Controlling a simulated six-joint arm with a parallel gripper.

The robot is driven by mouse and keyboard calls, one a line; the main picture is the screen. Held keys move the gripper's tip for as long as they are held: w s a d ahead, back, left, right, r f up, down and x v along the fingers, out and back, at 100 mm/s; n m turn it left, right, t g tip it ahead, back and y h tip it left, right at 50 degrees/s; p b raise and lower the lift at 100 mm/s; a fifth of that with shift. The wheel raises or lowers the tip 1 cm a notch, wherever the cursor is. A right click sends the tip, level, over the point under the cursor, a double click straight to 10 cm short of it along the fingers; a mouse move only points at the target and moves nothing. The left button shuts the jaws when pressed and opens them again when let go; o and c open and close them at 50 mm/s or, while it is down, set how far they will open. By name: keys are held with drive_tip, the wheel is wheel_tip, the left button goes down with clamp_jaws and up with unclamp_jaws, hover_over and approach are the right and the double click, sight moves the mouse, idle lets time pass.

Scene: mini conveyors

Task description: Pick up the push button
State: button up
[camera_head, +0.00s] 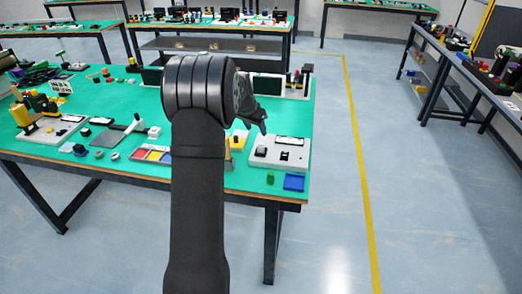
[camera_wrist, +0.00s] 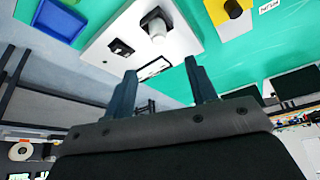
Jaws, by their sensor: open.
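A white panel (camera_head: 295,163) lies at the right end of the green table, with a dark knob-like part (camera_head: 261,152) and a small dark switch (camera_head: 284,156). In the wrist view the panel (camera_wrist: 98,50) carries a pale round part with a dark base (camera_wrist: 157,28) and a black square switch (camera_wrist: 120,47). I cannot tell for certain which part is the push button. My gripper (camera_wrist: 160,68) is open and empty. In the head view my gripper (camera_head: 258,122) hangs above the back of the panel, partly hidden by my arm.
A blue tray (camera_head: 294,183) and a green block (camera_head: 270,178) sit at the front right table edge. A yellow part (camera_head: 238,141) is left of the panel. A long black-and-white unit (camera_head: 268,85) stands behind. Several small parts fill the left side.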

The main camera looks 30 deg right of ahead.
sight(261, 143)
drive_tip(key=x, duration=0.9)
drive_tip(key=shift+a+f, duration=0.15)
drive_tip(key=shift+f, duration=0.15)
clamp_jaws()
drive_tip(key=shift+r, duration=0.15)
